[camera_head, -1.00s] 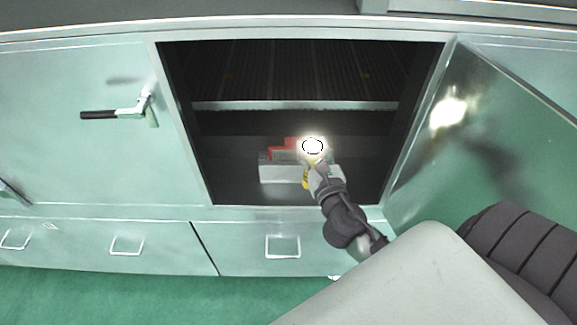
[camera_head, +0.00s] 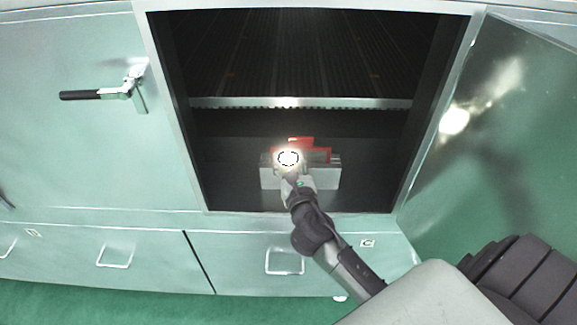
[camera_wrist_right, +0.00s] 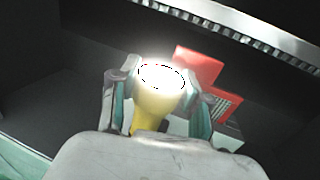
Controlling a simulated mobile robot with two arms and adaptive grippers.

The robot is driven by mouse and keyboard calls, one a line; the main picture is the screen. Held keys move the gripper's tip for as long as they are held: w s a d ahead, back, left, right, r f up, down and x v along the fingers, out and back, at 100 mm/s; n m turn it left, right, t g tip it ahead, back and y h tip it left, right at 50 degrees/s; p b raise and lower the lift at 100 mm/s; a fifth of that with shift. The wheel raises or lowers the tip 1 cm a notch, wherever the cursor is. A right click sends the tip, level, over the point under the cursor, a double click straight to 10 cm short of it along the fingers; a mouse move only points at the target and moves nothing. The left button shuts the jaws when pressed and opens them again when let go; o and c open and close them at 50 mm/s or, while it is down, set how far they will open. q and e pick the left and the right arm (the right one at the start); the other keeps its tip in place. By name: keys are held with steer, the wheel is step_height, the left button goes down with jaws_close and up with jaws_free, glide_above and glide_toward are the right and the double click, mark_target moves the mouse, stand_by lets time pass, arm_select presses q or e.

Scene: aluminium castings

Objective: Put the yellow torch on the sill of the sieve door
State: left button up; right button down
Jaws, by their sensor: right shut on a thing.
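The yellow torch (camera_wrist_right: 152,108) stands out in the right wrist view, its lit head glaring white. The sill (camera_head: 230,222) runs along the bottom of the opening, below and in front of the torch. I cannot tell the exact gap between torch and sill. My left gripper is not in view.
A pale block (camera_head: 328,176) with red parts (camera_head: 318,154) sits in the dark compartment just behind the torch. The open door (camera_head: 505,130) stands at the right. A metal-edged shelf (camera_head: 300,103) crosses behind. A closed door with a black-gripped handle (camera_head: 82,95) is at left.

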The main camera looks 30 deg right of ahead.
steer(key=shift+f, duration=0.1)
steer(key=c, duration=0.5)
jaws_free()
steer(key=shift+c, duration=0.2)
steer(key=shift+r, duration=0.25)
steer(key=shift+s+a+f, duration=0.1)
steer(key=shift+s, duration=0.25)
steer(key=b+v, duration=0.2)
steer(key=v, duration=0.9)
steer(key=shift+s, duration=0.2)
